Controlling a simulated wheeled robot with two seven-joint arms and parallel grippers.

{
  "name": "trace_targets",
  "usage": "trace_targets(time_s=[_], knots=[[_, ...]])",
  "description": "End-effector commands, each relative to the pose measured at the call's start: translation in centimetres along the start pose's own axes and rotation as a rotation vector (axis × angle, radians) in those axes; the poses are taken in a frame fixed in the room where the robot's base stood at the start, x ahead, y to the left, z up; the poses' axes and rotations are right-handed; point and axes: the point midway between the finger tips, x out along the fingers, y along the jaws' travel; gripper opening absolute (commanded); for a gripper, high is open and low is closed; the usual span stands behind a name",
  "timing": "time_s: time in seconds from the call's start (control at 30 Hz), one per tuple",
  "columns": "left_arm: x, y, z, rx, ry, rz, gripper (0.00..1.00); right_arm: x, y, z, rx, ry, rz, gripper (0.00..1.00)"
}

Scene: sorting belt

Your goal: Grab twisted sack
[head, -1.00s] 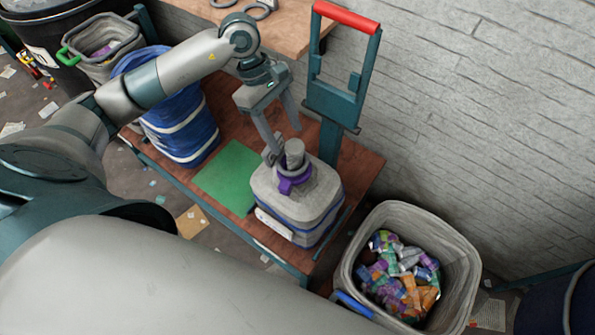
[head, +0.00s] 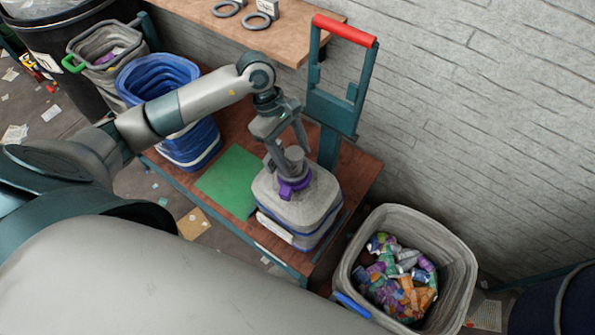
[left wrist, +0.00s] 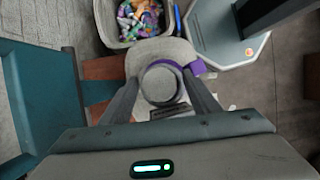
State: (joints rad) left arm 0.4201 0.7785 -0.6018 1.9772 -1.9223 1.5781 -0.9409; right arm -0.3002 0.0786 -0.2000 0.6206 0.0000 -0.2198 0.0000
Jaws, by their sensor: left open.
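The twisted sack (head: 318,189) is grey with a blue band and stands on the brown cart deck. Its twisted neck (head: 294,156) sticks up, with a purple tie (head: 291,188) around its base. My left gripper (head: 288,168) is open, its fingers pointing down on either side of the neck. In the left wrist view the round neck top (left wrist: 160,82) lies between the two fingertips (left wrist: 161,86), and the purple tie shows at its right. I cannot tell whether the fingers touch the neck. My right gripper is not in view.
A green mat (head: 228,180) lies left of the sack on the cart deck (head: 350,180). The cart's red-topped handle (head: 345,30) rises behind the sack. A blue bin (head: 160,75) stands at left. A grey bin (head: 455,255) of colourful wrappers stands at right.

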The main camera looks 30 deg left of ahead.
Motion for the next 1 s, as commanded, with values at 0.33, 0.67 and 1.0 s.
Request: trace_targets(time_s=[0.33,0.67,1.0], knots=[[-0.03,0.0,-0.01,0.0,0.0,0.0,0.06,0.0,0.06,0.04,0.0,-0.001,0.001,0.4],[-0.19,0.1,0.07,0.001,-0.001,0.003,0.0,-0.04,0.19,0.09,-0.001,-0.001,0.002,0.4],[-1.01,0.17,0.38,0.003,-0.001,0.005,0.0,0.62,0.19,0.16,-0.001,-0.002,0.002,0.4]])
